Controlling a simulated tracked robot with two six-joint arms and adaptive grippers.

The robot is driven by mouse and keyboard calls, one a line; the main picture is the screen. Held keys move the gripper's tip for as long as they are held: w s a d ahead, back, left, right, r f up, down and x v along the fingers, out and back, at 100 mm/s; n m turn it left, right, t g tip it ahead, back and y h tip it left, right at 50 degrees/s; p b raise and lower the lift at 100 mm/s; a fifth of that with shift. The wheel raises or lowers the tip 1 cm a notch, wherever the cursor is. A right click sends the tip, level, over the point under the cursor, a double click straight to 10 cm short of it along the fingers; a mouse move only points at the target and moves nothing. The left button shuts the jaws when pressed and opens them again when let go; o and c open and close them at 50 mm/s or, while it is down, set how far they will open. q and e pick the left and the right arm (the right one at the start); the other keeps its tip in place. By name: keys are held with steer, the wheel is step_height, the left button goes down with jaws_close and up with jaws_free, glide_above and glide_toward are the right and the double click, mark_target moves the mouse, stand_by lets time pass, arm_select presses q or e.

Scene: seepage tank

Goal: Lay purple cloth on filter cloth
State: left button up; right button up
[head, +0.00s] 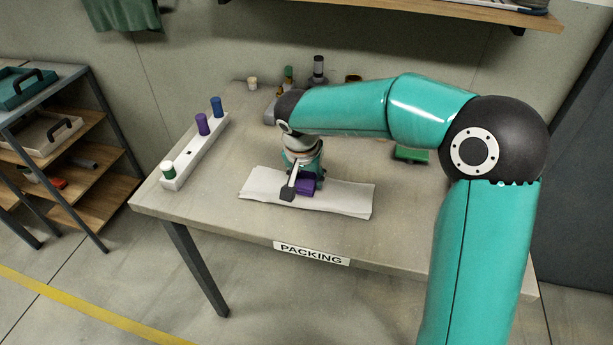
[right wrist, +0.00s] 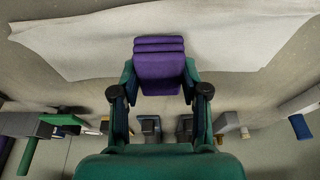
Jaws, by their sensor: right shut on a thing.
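The purple cloth (head: 306,185) is a small folded bundle, held in my right gripper (head: 303,188) over the white filter cloth (head: 345,197). In the right wrist view the purple cloth (right wrist: 159,62) sits between the two fingers of my right gripper (right wrist: 159,88), its folded end beyond the tips. The filter cloth (right wrist: 80,45) is a flat pale sheet behind it. I cannot tell whether the purple cloth touches the filter cloth. My right arm hides part of the table behind. My left gripper is not in view.
The table (head: 400,240) carries a PACKING label (head: 311,253) on its front edge. A white rack (head: 196,152) with green, purple and blue pegs stands at the left. Several small items stand at the back, and a green block (head: 410,155) lies right of the filter cloth. The front left tabletop is clear.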

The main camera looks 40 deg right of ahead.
steer(key=shift+b, duration=0.3)
stand_by(0.4)
steer(key=o, duration=1)
steer(key=shift+r+p, duration=2.35)
steer(key=shift+r, duration=1.2)
